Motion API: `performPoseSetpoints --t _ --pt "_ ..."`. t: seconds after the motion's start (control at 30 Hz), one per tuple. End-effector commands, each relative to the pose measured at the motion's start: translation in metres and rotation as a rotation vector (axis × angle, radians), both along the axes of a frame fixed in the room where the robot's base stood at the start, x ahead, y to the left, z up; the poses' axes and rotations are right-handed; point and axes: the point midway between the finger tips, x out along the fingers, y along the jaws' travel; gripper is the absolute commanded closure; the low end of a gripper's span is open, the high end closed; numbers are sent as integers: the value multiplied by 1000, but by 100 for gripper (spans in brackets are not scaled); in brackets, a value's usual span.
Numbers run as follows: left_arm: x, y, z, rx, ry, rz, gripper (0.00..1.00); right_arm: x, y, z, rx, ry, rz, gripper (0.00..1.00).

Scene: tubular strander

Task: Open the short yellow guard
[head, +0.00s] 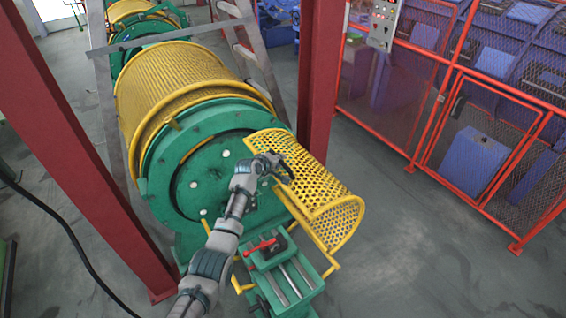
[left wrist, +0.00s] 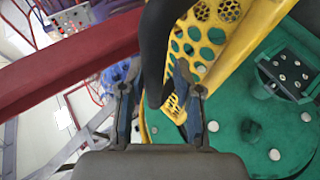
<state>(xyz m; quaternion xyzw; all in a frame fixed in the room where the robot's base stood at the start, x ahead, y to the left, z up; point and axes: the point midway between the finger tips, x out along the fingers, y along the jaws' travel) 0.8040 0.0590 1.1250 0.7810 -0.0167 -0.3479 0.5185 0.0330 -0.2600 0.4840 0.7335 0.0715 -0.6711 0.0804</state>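The short yellow guard (head: 312,190) is a curved perforated cover at the front right of the green round machine face, with its rim turned towards the lower right. My left gripper (head: 281,168) is at the guard's upper left part, over its perforated surface. In the left wrist view the guard (left wrist: 232,42) fills the top middle. The two fingers of my left gripper (left wrist: 160,95) stand apart there, with a dark curved bar and a yellow piece between them. I cannot tell whether they touch. My right gripper is not in view.
A long yellow perforated guard (head: 180,85) covers the green drum behind. A green slide with a red handle (head: 262,246) stands below the short guard. Red posts (head: 318,80) flank the machine. An orange mesh fence (head: 480,130) stands at the right, with clear floor before it.

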Motion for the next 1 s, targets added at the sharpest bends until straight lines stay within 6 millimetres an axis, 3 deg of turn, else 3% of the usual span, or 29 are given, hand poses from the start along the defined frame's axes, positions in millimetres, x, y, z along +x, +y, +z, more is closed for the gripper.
performPoseSetpoints --t 0.4,0.5,0.63,1.0 --pt "-1 -7 1 6 1 -2 57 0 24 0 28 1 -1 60" --pt "-2 -8 1 6 1 -2 57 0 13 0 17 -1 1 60" --pt "-6 -5 4 5 0 -2 57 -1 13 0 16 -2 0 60" --pt "-45 24 31 -1 -3 1 57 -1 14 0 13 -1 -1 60"
